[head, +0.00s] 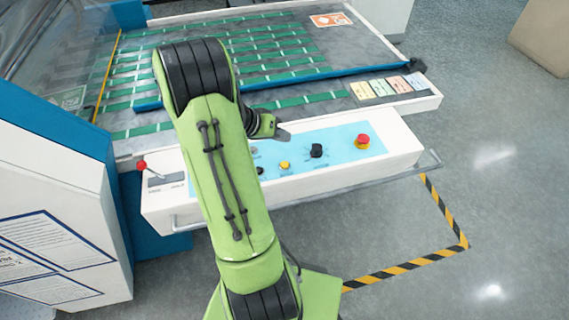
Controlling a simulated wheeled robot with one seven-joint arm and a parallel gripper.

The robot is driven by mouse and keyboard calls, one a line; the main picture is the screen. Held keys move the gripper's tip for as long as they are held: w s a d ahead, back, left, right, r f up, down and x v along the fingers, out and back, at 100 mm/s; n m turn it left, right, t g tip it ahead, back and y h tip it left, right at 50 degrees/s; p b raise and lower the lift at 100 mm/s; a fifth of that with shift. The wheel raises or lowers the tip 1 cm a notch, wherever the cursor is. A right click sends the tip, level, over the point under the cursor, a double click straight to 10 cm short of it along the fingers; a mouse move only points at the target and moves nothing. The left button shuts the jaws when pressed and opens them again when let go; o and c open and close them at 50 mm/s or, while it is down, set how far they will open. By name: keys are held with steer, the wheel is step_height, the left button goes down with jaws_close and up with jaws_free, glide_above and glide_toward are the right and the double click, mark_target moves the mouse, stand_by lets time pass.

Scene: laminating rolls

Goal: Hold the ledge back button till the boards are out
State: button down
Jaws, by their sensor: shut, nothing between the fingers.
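A white control box with a light-blue panel (340,133) runs along the front of the machine. On the panel are a small yellow button (285,165), a black knob (317,150) and a red mushroom button (362,140) on a yellow base. A small black control (260,170) shows beside my arm. The labels are too small to read, so I cannot tell which is the ledge back button. My gripper (283,134) is shut and empty, over the panel's back edge, apart in the picture from the yellow button. My green arm hides the panel's left part. I make out no boards.
The machine's bed (350,48) carries rows of green strips, with a blue bar (300,76) across it. A red-knobbed lever (142,165) stands at the box's left end. A metal rail (390,176) runs along the box's front. Clear floor with striped tape (400,268) lies right.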

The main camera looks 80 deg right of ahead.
mark_target(281, 165)
step_height(281, 165, down, 8)
steer(key=b, duration=0.6)
steer(key=shift+f, duration=0.1)
stand_by(1.5)
steer(key=shift+f+b, duration=0.35)
steer(key=shift+b, duration=0.1)
